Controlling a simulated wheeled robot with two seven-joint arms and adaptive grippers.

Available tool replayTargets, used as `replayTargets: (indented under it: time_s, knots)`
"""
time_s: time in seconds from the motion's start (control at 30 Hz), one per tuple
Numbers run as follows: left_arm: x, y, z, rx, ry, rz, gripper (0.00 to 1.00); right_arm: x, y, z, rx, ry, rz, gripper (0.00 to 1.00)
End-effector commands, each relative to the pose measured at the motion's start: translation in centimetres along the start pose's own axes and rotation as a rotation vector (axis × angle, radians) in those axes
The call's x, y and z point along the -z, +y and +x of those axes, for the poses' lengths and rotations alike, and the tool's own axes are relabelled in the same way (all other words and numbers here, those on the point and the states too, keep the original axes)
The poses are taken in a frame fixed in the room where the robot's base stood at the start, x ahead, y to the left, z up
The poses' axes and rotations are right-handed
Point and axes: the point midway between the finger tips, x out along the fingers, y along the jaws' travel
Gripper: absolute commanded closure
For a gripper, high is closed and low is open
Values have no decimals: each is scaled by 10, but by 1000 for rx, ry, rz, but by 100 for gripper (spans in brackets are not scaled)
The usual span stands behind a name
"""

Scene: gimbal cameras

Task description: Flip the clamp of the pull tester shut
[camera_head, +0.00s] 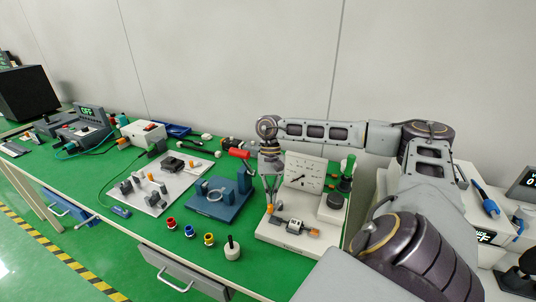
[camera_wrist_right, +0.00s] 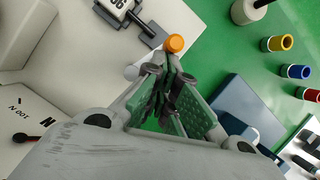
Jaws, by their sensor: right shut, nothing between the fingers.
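The pull tester (camera_head: 290,238) is a white base with an upright dial panel (camera_head: 304,172) at the right of the green bench. A small labelled block (camera_head: 295,224) sits on its base, with an orange tip at its right. A lever with an orange knob (camera_wrist_right: 174,43) shows in the right wrist view; I take it as the clamp lever. My right gripper (camera_head: 271,202) points down at the tester's left side, shut and empty. In the right wrist view its fingertips (camera_wrist_right: 171,66) are right by the orange knob; contact cannot be told. My left gripper is out of view.
A blue fixture (camera_head: 217,207) stands left of the tester, with red, blue and yellow cups (camera_head: 189,231) in front. A white knobbed weight (camera_head: 232,250) is near the front edge.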

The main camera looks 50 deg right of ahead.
Motion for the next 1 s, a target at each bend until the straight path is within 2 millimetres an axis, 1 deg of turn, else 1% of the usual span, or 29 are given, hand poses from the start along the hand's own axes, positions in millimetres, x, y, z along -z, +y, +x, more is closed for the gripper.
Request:
replayTargets:
  time_s: [0.23, 0.7, 1.0]
  knots:
    - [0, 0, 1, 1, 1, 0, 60, 1, 2, 0, 0, 1, 2, 100]
    - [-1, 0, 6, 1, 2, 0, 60, 3, 15, -1, 0, 1, 3, 100]
    - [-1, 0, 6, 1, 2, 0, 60, 3, 16, -2, 1, 1, 2, 100]
